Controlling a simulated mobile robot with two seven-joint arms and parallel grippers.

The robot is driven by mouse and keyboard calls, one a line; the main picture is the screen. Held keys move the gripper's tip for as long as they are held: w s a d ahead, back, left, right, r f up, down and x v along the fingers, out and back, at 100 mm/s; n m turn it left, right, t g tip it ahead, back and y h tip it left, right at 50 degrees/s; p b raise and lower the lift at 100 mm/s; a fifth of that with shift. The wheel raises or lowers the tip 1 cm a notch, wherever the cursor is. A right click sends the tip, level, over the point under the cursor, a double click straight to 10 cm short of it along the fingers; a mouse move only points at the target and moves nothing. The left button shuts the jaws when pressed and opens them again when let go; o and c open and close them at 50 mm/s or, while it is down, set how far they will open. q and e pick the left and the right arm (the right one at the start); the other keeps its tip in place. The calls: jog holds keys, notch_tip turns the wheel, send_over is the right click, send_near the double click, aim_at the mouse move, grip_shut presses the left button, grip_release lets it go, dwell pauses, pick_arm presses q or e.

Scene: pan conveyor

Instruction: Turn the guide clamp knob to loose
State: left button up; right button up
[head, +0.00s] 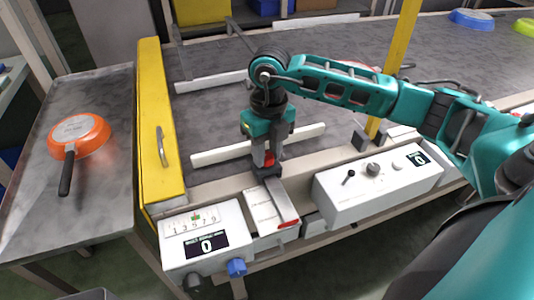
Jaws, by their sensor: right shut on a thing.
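My right gripper (267,172) points down at the conveyor's near edge, just behind a white box with a red strip (282,208). It is shut on what looks like the guide clamp knob, which is mostly hidden by the fingers. A bit of red shows between them. I cannot tell which way the knob is turned. The near white guide rail (222,152) runs behind the gripper, and a far guide rail (210,83) lies across the belt. My left gripper is out of view.
A control box (372,200) with a small lever and knob stands right of the gripper. A scale-and-display box (205,225) with a blue knob (236,267) is at left. A yellow gate (158,110) borders the belt. An orange pan (80,134) lies on the left table.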

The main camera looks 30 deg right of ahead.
jog(key=n+b, duration=0.1)
jog(key=n, duration=0.2)
jog(key=shift+n, duration=0.4)
jog(key=n+b, duration=0.2)
jog(key=n, duration=0.1)
jog(key=shift+n+b, duration=0.3)
jog(key=shift+n, duration=0.8)
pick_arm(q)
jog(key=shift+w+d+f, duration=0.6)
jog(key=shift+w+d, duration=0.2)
pick_arm(e)
jog(key=shift+n, duration=0.5)
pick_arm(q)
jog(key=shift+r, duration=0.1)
pick_arm(e)
jog(key=o, duration=1)
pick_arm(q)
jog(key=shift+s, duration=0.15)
pick_arm(e)
jog(key=shift+o, duration=0.2)
